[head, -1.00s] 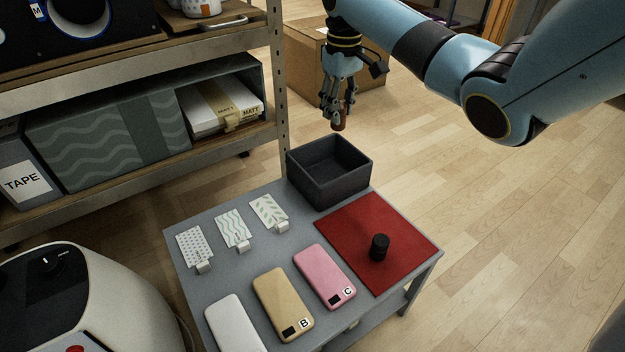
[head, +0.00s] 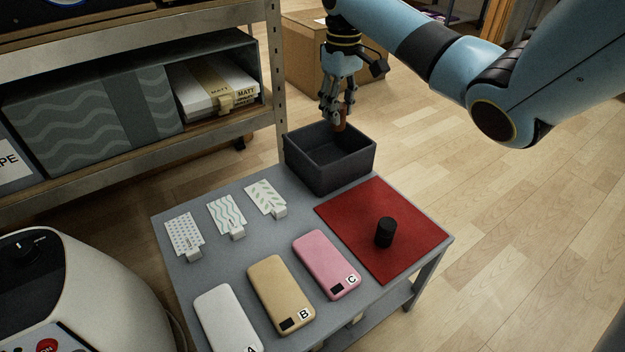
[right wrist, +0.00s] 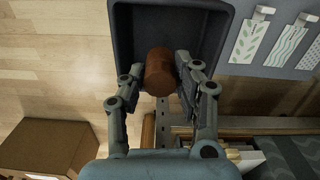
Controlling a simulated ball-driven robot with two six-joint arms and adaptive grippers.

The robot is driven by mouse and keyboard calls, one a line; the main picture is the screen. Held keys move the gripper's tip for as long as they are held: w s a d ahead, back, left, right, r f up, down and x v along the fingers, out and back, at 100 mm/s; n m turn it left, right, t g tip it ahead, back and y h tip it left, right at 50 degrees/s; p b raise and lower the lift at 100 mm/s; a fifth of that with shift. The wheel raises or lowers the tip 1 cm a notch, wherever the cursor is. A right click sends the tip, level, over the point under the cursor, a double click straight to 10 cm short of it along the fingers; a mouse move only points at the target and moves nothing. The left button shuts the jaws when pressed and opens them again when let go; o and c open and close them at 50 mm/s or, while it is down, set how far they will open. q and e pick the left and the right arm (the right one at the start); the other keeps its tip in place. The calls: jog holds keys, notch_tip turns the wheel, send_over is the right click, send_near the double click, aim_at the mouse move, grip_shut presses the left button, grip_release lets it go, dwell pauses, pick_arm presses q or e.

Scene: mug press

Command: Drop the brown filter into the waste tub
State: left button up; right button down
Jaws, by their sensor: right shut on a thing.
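The brown filter (head: 341,121) is a small brown cylinder held between the fingers of my right gripper (head: 338,112). It also shows in the right wrist view (right wrist: 160,72), where the right gripper (right wrist: 158,84) is shut on it. The waste tub (head: 329,176) is a dark grey square open box at the back corner of the grey table. The filter is over the tub's far side, around rim height; the exact height is hard to tell. In the right wrist view the tub (right wrist: 122,45) lies beyond the filter. My left gripper is not in view.
A red mat (head: 400,255) with a black cylinder (head: 384,232) lies right of the tub. Phone-like cases, such as a pink one (head: 322,262), and patterned cards (head: 226,217) lie on the table (head: 203,275). A metal shelf (head: 130,166) stands at left.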

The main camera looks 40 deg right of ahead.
jog(key=c, duration=0.9)
grip_release()
jog(key=shift+o, duration=0.2)
notch_tip(320, 180, up, 8)
jog(key=shift+f, duration=0.2)
